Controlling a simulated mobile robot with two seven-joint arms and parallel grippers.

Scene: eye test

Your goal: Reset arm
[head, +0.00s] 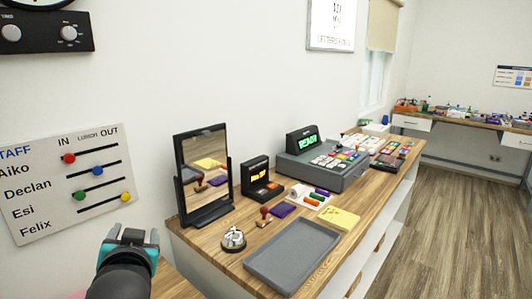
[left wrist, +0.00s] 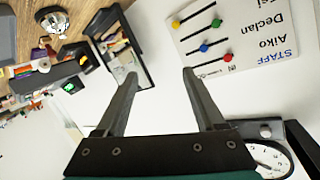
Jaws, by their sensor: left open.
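My left gripper (head: 128,238) is at the bottom left of the head view, raised in front of the wall and left of the counter. In the left wrist view its two fingers (left wrist: 160,73) are spread wide with nothing between them. My right gripper is in neither view.
A staff board (head: 40,215) with coloured sliders hangs on the wall left of the gripper; it also shows upside down in the left wrist view (left wrist: 255,50). The wooden counter holds a mirror (head: 203,170), a grey tray (head: 292,258), a bell (head: 233,239) and a cash register (head: 322,163). Floor is clear at right.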

